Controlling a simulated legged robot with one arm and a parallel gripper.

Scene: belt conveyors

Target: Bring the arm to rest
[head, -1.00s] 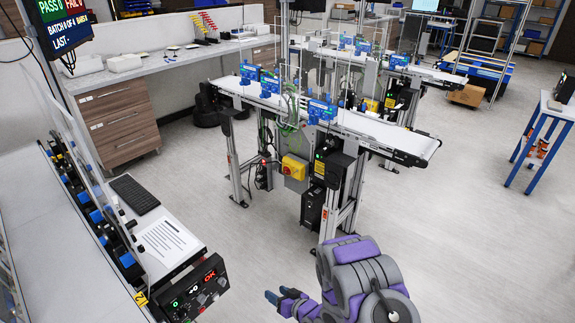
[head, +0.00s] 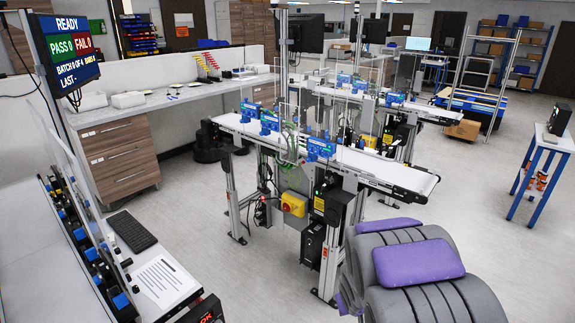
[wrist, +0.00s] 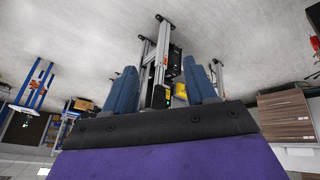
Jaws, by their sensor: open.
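My arm shows in the head view as grey and purple links (head: 418,265) at the bottom right. My gripper is out of the head view. In the wrist view my gripper (wrist: 164,92) shows two blue fingers standing well apart, with nothing between them but the view of a conveyor's legs beyond. That view is upside down, with the floor at the top. The fingers touch nothing that I can see.
A belt conveyor (head: 390,172) with blue fixtures stands ahead. A bench with a keyboard (head: 132,231) and a paper sheet (head: 164,280) is at left. A blue-legged table (head: 540,165) stands at right. The floor (head: 480,215) between is clear.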

